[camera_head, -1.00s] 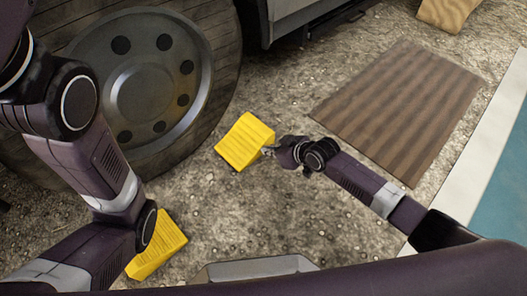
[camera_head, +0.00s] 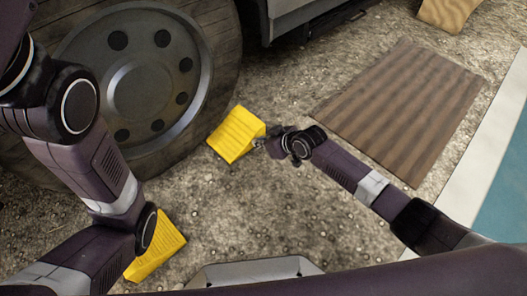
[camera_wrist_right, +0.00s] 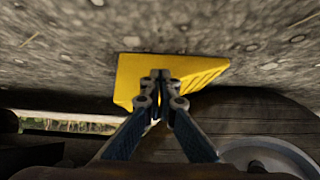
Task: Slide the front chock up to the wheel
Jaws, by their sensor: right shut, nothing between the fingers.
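The front chock is a yellow ribbed wedge (camera_head: 236,135) on the gravel, right of the big wheel (camera_head: 150,85). Its left corner is close to the tyre; I cannot tell whether they touch. My right gripper (camera_head: 262,144) is shut and empty, with its tips at the chock's right side. In the right wrist view the shut fingers (camera_wrist_right: 160,76) are in front of the yellow chock (camera_wrist_right: 190,72), with the dark tyre (camera_wrist_right: 235,115) beyond it. My left arm comes in from the left over the wheel; its gripper does not show.
A second yellow chock (camera_head: 157,247) lies at the lower left, partly behind my left arm. A brown ribbed mat (camera_head: 400,110) lies on the ground at the right. A tan wooden piece (camera_head: 449,12) is at the top right. Gravel between the chocks is clear.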

